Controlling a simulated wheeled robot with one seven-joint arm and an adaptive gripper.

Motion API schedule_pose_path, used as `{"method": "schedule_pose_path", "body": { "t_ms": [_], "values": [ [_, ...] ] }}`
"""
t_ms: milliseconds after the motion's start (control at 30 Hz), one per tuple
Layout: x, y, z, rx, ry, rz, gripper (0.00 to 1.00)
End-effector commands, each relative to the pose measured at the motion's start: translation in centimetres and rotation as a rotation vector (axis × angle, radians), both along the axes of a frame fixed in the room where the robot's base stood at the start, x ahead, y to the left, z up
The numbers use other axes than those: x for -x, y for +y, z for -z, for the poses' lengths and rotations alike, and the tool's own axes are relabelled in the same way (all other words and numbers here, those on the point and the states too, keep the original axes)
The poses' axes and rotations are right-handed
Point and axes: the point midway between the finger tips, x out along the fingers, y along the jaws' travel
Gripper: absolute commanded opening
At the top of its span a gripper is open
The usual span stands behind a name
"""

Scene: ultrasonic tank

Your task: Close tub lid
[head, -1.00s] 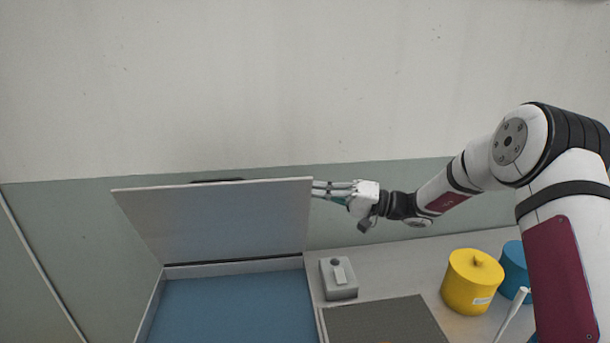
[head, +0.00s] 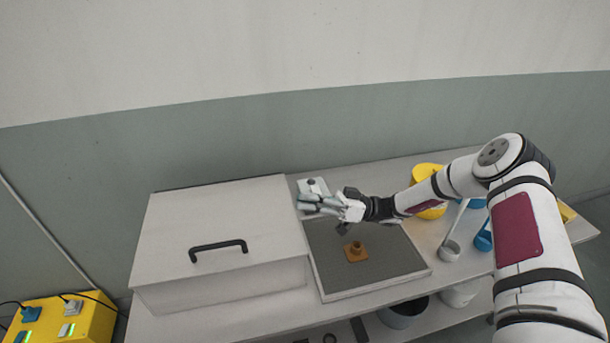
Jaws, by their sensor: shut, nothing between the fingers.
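The tub (head: 225,291) is a light grey box at the left of the table. Its lid (head: 222,215) lies flat over the top, with a black handle (head: 218,247) near its front edge. The inside of the tub is hidden. My gripper (head: 302,204) is shut and empty. It reaches in from the right and its fingertips are by the lid's right edge. I cannot tell whether they touch the lid.
A dark mat in a tray (head: 400,252) bears an orange flanged part (head: 355,251). A grey box with a knob (head: 313,185) stands behind my gripper. A yellow canister (head: 427,172) and a ladle (head: 450,249) are at the right. A yellow unit (head: 92,322) stands lower left.

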Motion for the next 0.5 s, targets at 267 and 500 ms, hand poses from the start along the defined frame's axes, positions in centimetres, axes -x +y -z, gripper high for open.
{"method": "schedule_pose_path", "body": {
  "t_ms": [267, 500],
  "values": [
    [1.1, -0.4, 4.7, -0.010, -0.037, 0.002, 0.00],
    [1.5, -0.4, 6.9, -0.008, -0.036, 0.001, 0.00]
  ]
}}
